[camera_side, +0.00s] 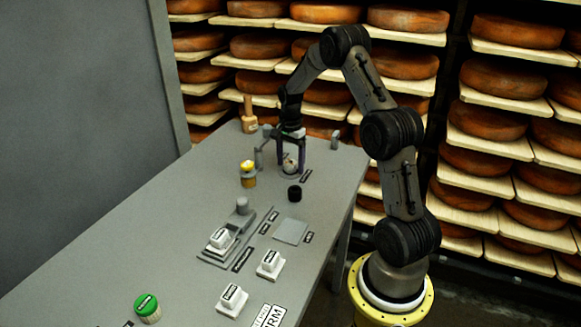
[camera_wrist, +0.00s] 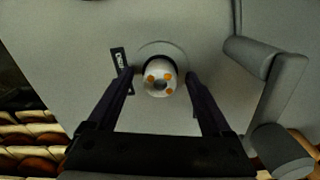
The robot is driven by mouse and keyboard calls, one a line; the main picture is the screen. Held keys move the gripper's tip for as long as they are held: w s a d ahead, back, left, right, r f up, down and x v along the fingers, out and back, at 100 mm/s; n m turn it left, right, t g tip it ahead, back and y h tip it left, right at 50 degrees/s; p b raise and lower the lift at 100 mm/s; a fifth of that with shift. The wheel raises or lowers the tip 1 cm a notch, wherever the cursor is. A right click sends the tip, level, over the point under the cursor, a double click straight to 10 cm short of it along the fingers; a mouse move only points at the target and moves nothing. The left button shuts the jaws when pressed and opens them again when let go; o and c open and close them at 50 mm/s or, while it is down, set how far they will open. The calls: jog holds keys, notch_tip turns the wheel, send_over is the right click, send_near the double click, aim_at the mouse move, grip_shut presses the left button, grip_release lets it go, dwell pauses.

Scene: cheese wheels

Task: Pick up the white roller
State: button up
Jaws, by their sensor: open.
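A small white roller (camera_wrist: 157,88) with orange spots on its end stands on a pale round base (camera_wrist: 178,54) in the wrist view. In the side view the roller (camera_side: 289,163) shows small, at the far part of the grey table. My gripper (camera_wrist: 160,77) points down with its two dark fingers apart, one on each side of the roller. A gap shows between the roller and each finger in the wrist view. In the side view my gripper (camera_side: 292,160) is low over the table around the roller; its exact height is hard to tell.
A grey bar fixture (camera_wrist: 268,100) stands right of the roller in the wrist view. In the side view a black cap (camera_side: 294,193), a yellow-topped jar (camera_side: 248,175) and a wooden-handled tool (camera_side: 249,118) are near. White labelled blocks (camera_side: 270,264) lie nearer. Cheese shelves (camera_side: 505,80) stand behind.

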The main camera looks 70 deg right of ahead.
jog(key=shift+f, duration=0.1)
grip_shut()
dwell(0.4)
